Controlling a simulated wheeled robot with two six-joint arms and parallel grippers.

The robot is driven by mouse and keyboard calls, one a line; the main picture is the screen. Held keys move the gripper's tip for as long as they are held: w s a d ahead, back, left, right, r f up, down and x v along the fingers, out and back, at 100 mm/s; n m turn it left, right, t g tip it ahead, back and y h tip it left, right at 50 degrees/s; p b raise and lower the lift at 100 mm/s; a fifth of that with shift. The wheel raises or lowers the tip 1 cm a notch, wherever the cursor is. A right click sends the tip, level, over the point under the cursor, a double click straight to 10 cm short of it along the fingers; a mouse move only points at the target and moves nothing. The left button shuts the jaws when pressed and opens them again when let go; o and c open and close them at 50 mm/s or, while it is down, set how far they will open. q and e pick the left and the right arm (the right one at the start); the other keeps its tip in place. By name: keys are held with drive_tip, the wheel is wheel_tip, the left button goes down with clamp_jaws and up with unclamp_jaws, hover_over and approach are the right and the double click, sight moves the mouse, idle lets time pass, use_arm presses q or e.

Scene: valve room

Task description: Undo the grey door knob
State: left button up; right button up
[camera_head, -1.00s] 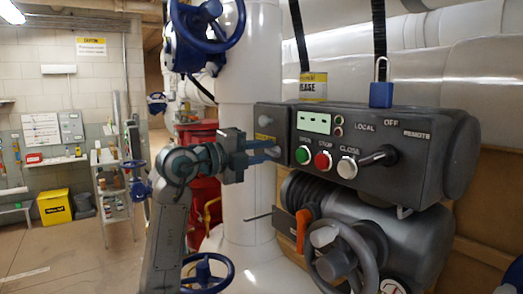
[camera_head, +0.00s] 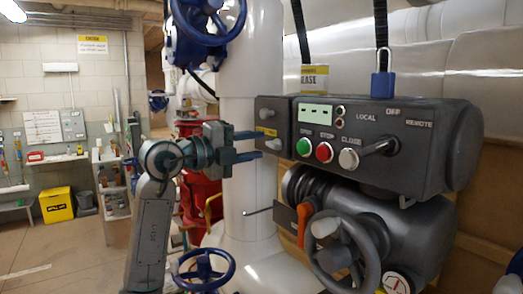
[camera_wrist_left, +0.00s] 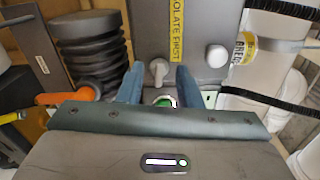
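A small grey box door (camera_head: 272,122) with a yellow label forms the left end of the control panel and looks shut. It bears two grey knobs, an upper one (camera_head: 266,113) and a lower one (camera_head: 274,144). In the left wrist view the lower knob (camera_wrist_left: 159,71) has a wing-like grip and the upper knob (camera_wrist_left: 216,56) is round and pale. My left gripper (camera_head: 250,145) is open and empty, level with the lower knob and just left of it. In the left wrist view its blue fingers (camera_wrist_left: 160,87) stand either side of that knob, apart from it. My right gripper is out of view.
The control panel (camera_head: 425,150) carries green, red and white buttons, a black selector lever and a blue padlock (camera_head: 383,86). Below are an orange lever (camera_head: 303,224) and a grey handwheel (camera_head: 340,255). A white pipe (camera_head: 248,195) stands behind my left gripper.

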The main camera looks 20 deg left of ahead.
use_arm(q)
drive_tip(key=b+v, duration=0.3)
drive_tip(key=v, duration=0.5)
drive_tip(key=shift+w, duration=0.1)
